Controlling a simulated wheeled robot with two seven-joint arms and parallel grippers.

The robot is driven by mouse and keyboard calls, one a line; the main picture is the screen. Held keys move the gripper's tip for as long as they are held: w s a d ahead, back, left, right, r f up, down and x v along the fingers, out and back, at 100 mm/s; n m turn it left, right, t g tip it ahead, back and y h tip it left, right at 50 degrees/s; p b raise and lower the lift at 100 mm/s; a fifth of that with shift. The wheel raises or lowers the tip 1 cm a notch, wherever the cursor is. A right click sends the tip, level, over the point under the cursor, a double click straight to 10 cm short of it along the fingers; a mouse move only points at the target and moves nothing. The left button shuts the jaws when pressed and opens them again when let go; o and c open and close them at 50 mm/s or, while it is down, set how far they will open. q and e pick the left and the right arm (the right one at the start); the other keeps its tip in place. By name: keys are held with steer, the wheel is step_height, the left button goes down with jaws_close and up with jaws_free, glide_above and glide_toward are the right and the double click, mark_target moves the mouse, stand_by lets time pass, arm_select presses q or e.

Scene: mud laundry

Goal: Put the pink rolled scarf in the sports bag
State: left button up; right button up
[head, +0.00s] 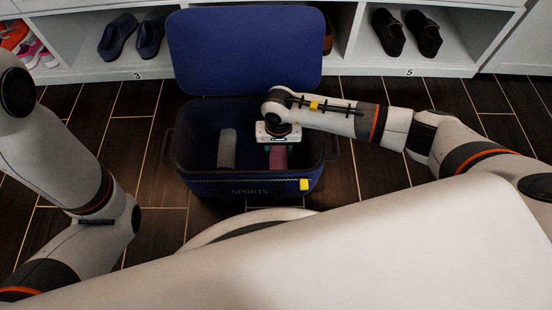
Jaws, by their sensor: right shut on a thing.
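The blue sports bag (245,188) stands open on the floor, its lid (245,50) raised at the back and "SPORTS" on its front. The pink rolled scarf (278,158) is inside the bag's outline, in the right half. My right gripper (278,148) points down over the bag and is shut on the scarf's far end. I cannot tell whether the scarf touches the bag's bottom. A grey roll (227,148) lies in the bag's left half, apart from the scarf. My left arm is at the left edge, and its gripper is out of view.
White shoe cubbies (440,62) run along the back, with dark blue shoes (133,36) at left and black shoes (405,33) at right. A yellow tag (304,185) is on the bag's front right. Dark wooden floor (135,150) is clear on both sides of the bag.

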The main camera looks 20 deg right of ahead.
mark_target(278, 155)
steer(key=shift+f+b, duration=1.35)
steer(key=shift+f, duration=0.7)
steer(key=o, duration=1.1)
steer(key=shift+r, duration=0.1)
step_height(278, 155, up, 12)
steer(key=p, duration=0.9)
steer(key=shift+r, duration=0.15)
